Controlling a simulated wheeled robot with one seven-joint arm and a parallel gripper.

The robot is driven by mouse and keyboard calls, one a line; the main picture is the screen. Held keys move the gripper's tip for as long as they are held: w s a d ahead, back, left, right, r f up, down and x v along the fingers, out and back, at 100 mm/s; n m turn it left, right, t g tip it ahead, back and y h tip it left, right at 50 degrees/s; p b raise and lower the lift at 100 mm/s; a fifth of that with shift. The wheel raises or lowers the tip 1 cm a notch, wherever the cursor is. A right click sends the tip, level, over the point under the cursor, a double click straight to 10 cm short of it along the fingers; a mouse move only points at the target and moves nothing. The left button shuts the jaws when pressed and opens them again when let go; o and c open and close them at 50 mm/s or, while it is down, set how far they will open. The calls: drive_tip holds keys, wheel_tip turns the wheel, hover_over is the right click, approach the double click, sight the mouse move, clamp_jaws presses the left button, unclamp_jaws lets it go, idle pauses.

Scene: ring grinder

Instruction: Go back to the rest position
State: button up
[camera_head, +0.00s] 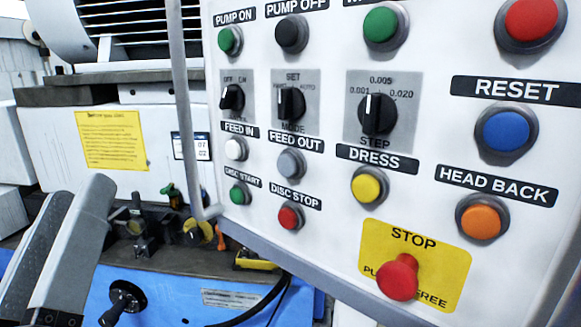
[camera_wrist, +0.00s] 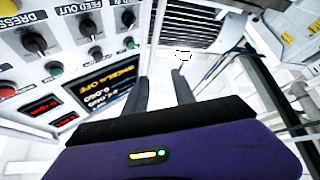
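My gripper (camera_wrist: 160,76) shows in the wrist view. Its two dark fingers stand apart with a visible gap and nothing between them. The fingers are in front of the white machine area, beside the lit display (camera_wrist: 98,88). The control panel (camera_head: 330,215) fills the right of the head view, with labelled buttons and knobs. In the wrist view the panel's knobs and buttons are at the upper left, to the left of the fingers. I see no contact between the fingers and the panel, though depth is hard to judge.
A red STOP button (camera_head: 397,277) sits on a yellow plate low on the panel. A grey handle bar (camera_head: 183,110) runs along the panel's left edge. A blue machine base with a black handwheel (camera_head: 122,300) is below. A vented housing (camera_wrist: 195,22) is beyond the fingers.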

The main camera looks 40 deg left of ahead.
drive_tip(key=w+d+f+n+g, duration=0.1)
drive_tip(key=w+d+f, duration=0.2)
drive_tip(key=f, duration=0.4)
drive_tip(key=w+d+f+g, duration=0.1)
drive_tip(key=w+d+f, duration=0.25)
drive_tip(key=f, duration=0.35)
drive_tip(key=w+d+f+m+t+h, duration=0.1)
drive_tip(key=d+f+m+h, duration=0.25)
drive_tip(key=d+f, duration=1.05)
drive_tip(key=s+d+f+m+h, duration=0.3)
drive_tip(key=s+d+f+h, duration=0.1)
drive_tip(key=d, duration=0.5)
drive_tip(key=s+d+f+m+g+h, duration=0.1)
drive_tip(key=s+d+f+m+h, duration=0.3)
drive_tip(key=d, duration=0.5)
drive_tip(key=s+d+f+m+h, duration=0.4)
drive_tip(key=s+d+h, duration=0.1)
drive_tip(key=d, duration=0.5)
drive_tip(key=shift+g, duration=0.3)
